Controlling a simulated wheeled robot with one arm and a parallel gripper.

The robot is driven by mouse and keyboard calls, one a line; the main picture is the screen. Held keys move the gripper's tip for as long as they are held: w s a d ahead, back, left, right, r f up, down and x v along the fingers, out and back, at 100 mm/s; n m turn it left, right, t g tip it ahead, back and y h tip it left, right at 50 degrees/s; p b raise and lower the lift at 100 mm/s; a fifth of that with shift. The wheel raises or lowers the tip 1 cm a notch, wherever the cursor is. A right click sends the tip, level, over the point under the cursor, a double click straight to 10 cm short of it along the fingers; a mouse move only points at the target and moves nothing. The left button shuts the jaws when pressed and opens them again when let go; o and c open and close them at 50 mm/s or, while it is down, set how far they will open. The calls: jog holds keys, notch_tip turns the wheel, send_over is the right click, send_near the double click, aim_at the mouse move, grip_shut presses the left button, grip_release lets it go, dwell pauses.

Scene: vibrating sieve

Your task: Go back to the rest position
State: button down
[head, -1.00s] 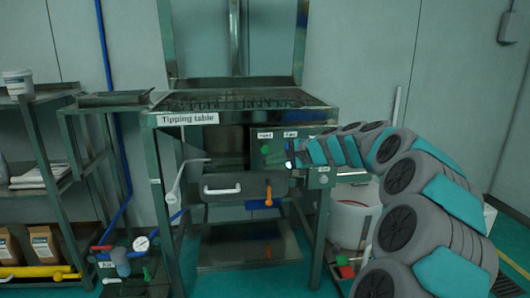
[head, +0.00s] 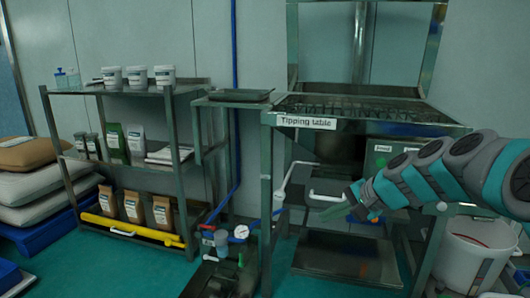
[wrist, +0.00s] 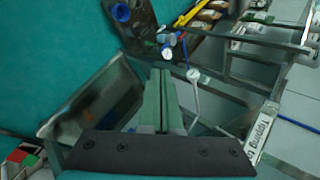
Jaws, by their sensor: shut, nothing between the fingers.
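My gripper (head: 336,212) is in front of the tipping table (head: 268,165), below its top, with its greenish fingers pointing left. It is shut and empty. In the wrist view, its two green fingers (wrist: 160,88) lie side by side, with nothing held. The tipping table has a label and a mesh top. A white handle (head: 325,197) shows just behind my gripper, and a grey lever (head: 284,184) hangs at the table's left. My arm comes in from the right and hides part of the control panel (head: 380,152).
A shelf rack (head: 110,90) with tubs, pouches and bags stands left. A small side table (head: 238,96) adjoins the tipping table. An air unit with a gauge (head: 241,231) sits on the floor. A white bin (head: 470,250) stands right. Sacks (head: 40,180) lie far left.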

jog(key=s+a+f+n+g+h, duration=0.1)
jog(key=s+a+f+n, duration=0.15)
jog(key=s, duration=0.25)
jog(key=s+a+f+n+g, duration=0.1)
jog(key=s+a+f+g, duration=0.15)
jog(key=s, duration=0.25)
jog(key=s+d+f+n+g+h, duration=0.1)
jog(key=s+f+n+g+h, duration=0.1)
jog(key=s, duration=1.1)
jog(key=s+d+f+n+g+h, duration=0.2)
jog(key=s+f, duration=0.4)
jog(key=s, duration=0.7)
jog(key=shift+d+f+n+h, duration=0.15)
jog(key=shift+f+n+h, duration=0.25)
jog(key=shift+n+h, duration=0.5)
jog(key=shift+g, duration=0.25)
